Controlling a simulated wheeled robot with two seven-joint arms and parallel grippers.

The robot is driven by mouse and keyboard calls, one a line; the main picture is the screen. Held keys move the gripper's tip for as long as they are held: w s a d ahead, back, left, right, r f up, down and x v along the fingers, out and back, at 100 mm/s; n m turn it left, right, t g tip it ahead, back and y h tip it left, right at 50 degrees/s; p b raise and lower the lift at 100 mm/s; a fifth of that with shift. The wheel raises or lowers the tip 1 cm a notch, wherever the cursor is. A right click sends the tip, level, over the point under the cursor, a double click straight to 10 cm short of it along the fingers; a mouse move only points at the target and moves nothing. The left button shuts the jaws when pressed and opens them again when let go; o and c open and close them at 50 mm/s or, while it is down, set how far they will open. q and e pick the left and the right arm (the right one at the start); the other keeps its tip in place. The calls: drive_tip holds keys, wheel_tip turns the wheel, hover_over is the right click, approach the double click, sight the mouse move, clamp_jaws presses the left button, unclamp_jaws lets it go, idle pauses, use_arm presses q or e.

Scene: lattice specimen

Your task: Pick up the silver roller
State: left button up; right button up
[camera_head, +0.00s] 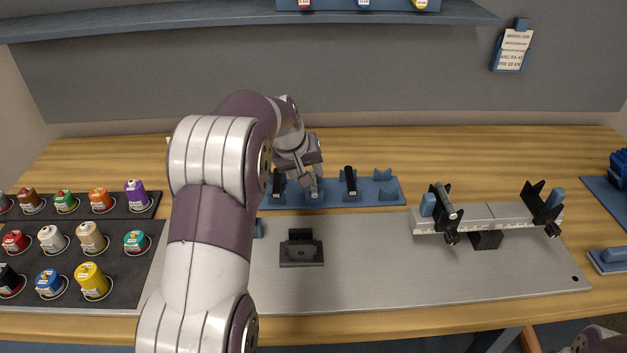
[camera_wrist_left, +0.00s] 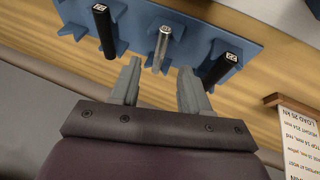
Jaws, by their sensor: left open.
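The silver roller (camera_wrist_left: 163,48) stands in the blue rack (camera_wrist_left: 195,40), between two black rollers, (camera_wrist_left: 104,30) and (camera_wrist_left: 219,70), in the left wrist view. My left gripper (camera_wrist_left: 159,72) is open and empty, with one fingertip on each side of the silver roller's line and its tips close to the roller's near end. In the head view the left gripper (camera_head: 300,182) is over the blue rack (camera_head: 378,193). There the silver roller is hard to tell apart from the fingers. My right gripper is not in view.
A metal plate (camera_head: 400,275) carries a small black block (camera_head: 301,249). A fixture (camera_head: 490,218) with black V-shaped holders and a bar stands at right. Black trays with several coloured spools (camera_head: 93,280) are at left. A blue shelf (camera_head: 200,14) hangs above.

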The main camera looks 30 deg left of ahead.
use_arm(q)
drive_tip(key=x, duration=0.6)
drive_tip(key=shift+w+a+r, duration=0.1)
drive_tip(key=shift+w+a, duration=0.05)
clamp_jaws()
drive_tip(key=shift+r, duration=0.1)
